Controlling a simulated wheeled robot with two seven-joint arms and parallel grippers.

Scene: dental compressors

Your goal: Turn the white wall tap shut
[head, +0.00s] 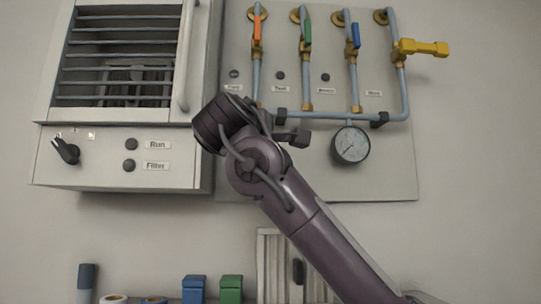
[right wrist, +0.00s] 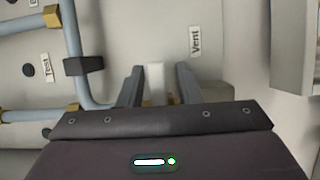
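The white wall tap's lever (right wrist: 156,80) shows in the right wrist view, with a bit of brass at its lower end. A "Vent" label (right wrist: 195,40) is on the panel close by. My right gripper (right wrist: 158,85) is open, with one finger on each side of the white lever. A narrow gap shows between the lever and each finger; contact deeper down is hidden by the gripper body. In the head view my right arm comes in from the lower right and its hand (head: 225,122) hides the white tap. My left gripper is not in view.
Orange (head: 257,27), green (head: 307,32), blue (head: 355,35) and yellow (head: 422,47) taps sit on the pipes at the upper right. A gauge (head: 350,145) hangs below them. A vented cabinet (head: 120,160) with a knob and buttons stands at left.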

